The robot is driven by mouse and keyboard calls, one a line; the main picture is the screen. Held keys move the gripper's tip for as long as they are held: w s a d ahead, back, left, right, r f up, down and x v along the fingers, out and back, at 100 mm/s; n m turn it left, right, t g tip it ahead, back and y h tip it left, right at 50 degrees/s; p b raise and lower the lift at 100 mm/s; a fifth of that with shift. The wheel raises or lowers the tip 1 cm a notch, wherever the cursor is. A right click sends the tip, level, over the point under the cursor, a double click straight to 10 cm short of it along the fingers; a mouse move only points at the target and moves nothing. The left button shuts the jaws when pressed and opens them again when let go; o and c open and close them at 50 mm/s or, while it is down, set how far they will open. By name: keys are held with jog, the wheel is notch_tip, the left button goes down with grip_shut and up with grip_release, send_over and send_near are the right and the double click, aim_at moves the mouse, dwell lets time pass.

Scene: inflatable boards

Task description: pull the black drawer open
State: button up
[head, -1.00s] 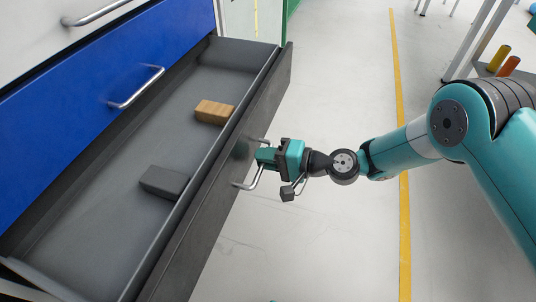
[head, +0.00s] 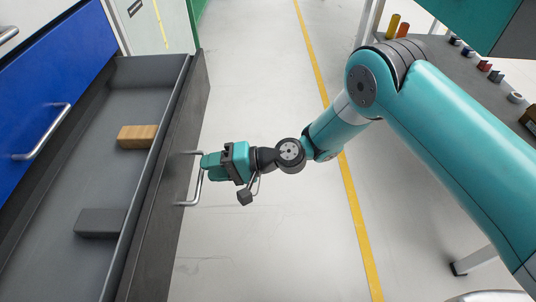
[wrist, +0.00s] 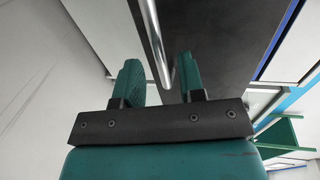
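The black drawer (head: 160,215) stands open in the head view, its grey interior showing. Its front is at the right of the cabinet and carries a metal bar handle (head: 197,188). My gripper (head: 205,165) is at the handle, outside the drawer front. In the wrist view, my gripper's two green fingers (wrist: 159,82) are apart. The handle bar (wrist: 155,40) lies between them, nearer the right finger, with a visible gap to the left finger. The black drawer front also fills the upper middle of the wrist view (wrist: 225,40).
Inside the drawer lie a wooden block (head: 137,136) and a dark grey block (head: 100,223). A closed blue drawer (head: 45,95) with its own handle is above. A grey table (head: 470,90) with small objects stands at the right. Floor between cabinet and table is clear.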

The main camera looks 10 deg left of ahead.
jog(key=p+v, duration=0.3)
jog(key=v, duration=1.1)
jog(key=shift+d+p, duration=0.3)
jog(key=shift+p, duration=0.05)
jog(key=shift+s+r, duration=0.1)
jog(key=s+d+r+n+h, duration=0.2)
jog(key=d+r+n+h, duration=0.1)
jog(key=r, duration=0.6)
jog(key=s+d+r+n+h, duration=0.2)
jog(key=d+r+h, duration=0.1)
jog(key=r, duration=0.6)
jog(key=s+d+r+t+h, duration=0.3)
jog(key=s+d+r+h, duration=0.35)
jog(key=s+d, duration=0.65)
notch_tip(320, 180, up, 37)
jog(key=y+p, duration=0.1)
jog(key=p, duration=3.3)
jog(key=shift+w+f+p, duration=0.15)
jog(key=shift+w+p, duration=0.05)
jog(key=shift+p, duration=0.2)
jog(key=shift+f, duration=0.1)
